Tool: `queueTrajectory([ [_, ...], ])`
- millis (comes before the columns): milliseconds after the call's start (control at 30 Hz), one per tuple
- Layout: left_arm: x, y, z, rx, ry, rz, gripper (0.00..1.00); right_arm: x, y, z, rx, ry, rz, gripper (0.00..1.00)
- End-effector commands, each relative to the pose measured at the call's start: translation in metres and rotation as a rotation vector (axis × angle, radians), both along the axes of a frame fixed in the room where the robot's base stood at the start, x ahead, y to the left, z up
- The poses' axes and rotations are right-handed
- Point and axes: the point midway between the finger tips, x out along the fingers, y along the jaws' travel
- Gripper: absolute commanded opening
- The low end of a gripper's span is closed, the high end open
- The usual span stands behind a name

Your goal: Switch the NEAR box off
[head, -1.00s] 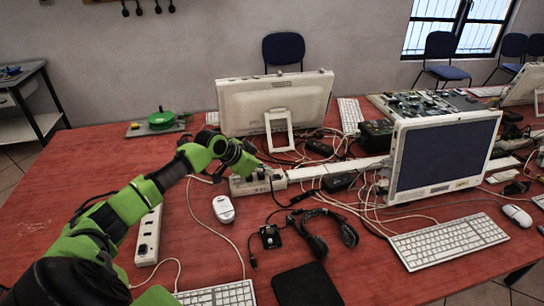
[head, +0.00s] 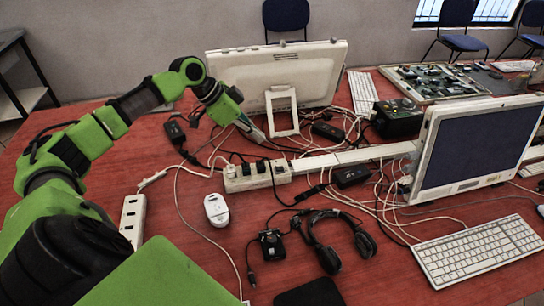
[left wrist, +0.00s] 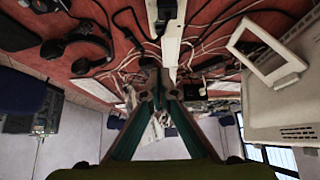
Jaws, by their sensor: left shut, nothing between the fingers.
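Two white socket boxes lie on the red table. One (head: 132,218), with dark sockets, lies at the left, closer to me. The other (head: 245,182), with black plugs in it, lies farther in, at the end of a white cable duct. I cannot tell any switch position on either. My left gripper (head: 256,136) is shut and empty. In the head view it shows just beyond the plugged box, in front of the rear monitor's stand, apart from the closer box. Its fingers show in the left wrist view (left wrist: 158,88). My right gripper is not in view.
Tangled cables (head: 345,135) spread around the white duct (head: 345,157). A rear monitor (head: 235,72) stands close to the left gripper. A white mouse (head: 216,209), a headset (head: 335,240) and a black adapter (head: 175,131) lie nearby. The front-right monitor (head: 485,145) stands clear.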

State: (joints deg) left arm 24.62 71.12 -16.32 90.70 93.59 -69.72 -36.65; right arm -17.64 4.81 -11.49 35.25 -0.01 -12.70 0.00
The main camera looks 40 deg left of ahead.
Motion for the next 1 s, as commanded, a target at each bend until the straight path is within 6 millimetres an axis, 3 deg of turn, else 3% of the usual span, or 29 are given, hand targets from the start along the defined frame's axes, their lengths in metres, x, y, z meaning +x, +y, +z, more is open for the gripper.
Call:
queueTrajectory([
  [167,0.008,-0.008,-0.013,-0.004,0.000,-0.001,0.00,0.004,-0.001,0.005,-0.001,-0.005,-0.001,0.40],
  [567,0.046,-0.040,-0.080,-0.004,0.001,0.001,0.00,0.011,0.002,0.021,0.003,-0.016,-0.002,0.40],
  [800,0.041,-0.035,-0.112,0.000,0.002,0.002,0.00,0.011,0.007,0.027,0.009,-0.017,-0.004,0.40],
  [1000,0.039,-0.034,-0.120,0.001,0.001,0.001,0.00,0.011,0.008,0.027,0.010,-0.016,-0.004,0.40],
])
